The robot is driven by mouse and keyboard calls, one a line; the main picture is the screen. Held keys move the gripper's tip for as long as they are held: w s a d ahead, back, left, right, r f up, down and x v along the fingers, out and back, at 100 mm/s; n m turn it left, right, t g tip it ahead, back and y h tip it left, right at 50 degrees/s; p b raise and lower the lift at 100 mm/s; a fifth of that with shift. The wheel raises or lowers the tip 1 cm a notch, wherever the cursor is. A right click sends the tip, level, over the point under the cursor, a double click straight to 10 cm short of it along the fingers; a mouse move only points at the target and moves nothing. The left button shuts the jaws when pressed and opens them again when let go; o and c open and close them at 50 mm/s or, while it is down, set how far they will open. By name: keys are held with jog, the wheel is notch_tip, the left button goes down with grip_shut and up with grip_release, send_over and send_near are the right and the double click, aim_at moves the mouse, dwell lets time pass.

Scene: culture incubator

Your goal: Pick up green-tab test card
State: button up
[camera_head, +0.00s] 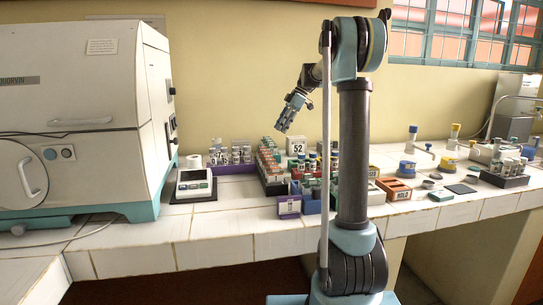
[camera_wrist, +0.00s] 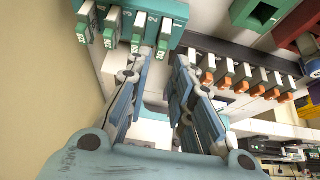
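Several white test cards with green tabs stand in a row in a teal holder (camera_wrist: 182,10) at the top of the wrist view. One green-tab card (camera_wrist: 165,32) is at the right end of the row, just beyond the fingertips and in line with the gap between them. My gripper (camera_wrist: 162,56) has its two fingers apart, with nothing visible held between them. I cannot tell whether a fingertip touches the card. In the head view my gripper (camera_head: 286,119) hangs above the card racks (camera_head: 268,163), pointing down and left.
A row of orange-tab cards (camera_wrist: 250,82) in a dark holder lies right of the fingers. In the head view, a white incubator (camera_head: 75,110) fills the left, a scale (camera_head: 194,184) stands left of the racks, and bottles and an orange block (camera_head: 395,189) stand right. A bare counter strip (camera_head: 225,222) runs along the front.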

aim_at(272, 146)
jog(key=x, duration=1)
jog(key=shift+s+f, duration=0.1)
jog(key=shift+f, duration=0.05)
grip_shut()
